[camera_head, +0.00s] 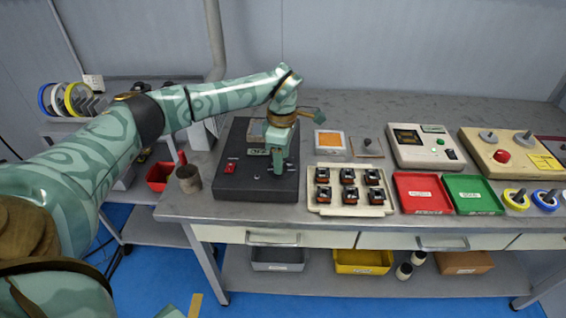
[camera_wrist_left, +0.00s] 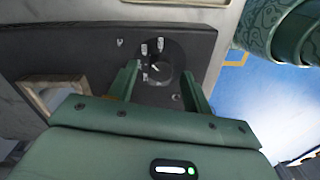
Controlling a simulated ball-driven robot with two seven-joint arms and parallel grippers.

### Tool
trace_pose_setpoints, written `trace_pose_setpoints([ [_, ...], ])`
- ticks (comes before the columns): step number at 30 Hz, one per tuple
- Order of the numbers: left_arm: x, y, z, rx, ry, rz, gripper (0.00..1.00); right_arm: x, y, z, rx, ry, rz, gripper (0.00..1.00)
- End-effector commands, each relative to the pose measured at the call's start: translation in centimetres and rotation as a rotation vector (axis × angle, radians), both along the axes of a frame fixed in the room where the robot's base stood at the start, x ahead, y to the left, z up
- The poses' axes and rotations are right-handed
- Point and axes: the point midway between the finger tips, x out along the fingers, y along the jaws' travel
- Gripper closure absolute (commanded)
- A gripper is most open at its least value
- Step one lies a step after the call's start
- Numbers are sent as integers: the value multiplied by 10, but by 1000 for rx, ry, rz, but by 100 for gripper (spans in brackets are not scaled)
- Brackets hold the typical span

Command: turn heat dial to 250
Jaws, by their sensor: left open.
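The heat dial (camera_wrist_left: 156,69) is a dark round knob with a white pointer mark and small light labels around it. It sits on a black box (camera_head: 230,191) on the bench, and in the wrist view this box's dark panel (camera_wrist_left: 100,45) fills the upper left. My left gripper (camera_wrist_left: 160,82) is open, with one finger on each side of the dial. I cannot tell whether the fingers touch it. In the head view my left gripper (camera_head: 278,170) reaches down over the right part of the box and hides the dial. The label numbers are too small to read. My right gripper is not in view.
A red switch (camera_head: 230,167) is on the box's left part. A metal cup (camera_head: 189,179) stands left of the box. A pale tray (camera_head: 349,207) of several small dark parts is close on the right, then red (camera_head: 423,209) and green (camera_head: 472,209) trays.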

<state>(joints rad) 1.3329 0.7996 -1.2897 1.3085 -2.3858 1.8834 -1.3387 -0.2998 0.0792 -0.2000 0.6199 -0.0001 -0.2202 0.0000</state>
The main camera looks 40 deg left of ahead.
Motion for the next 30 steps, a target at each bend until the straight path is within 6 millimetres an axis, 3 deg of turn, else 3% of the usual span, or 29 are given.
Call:
trace_pose_setpoints([
  [4,-1,0,-12,-1,2,0,50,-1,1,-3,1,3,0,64],
  [12,-1,0,-12,-1,0,0,50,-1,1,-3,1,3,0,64],
  [13,-1,0,-12,-1,0,0,53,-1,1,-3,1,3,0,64],
  [18,-1,0,-12,-1,0,0,95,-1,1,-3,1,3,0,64],
  [30,0,0,-9,0,-2,58,95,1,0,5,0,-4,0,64],
])
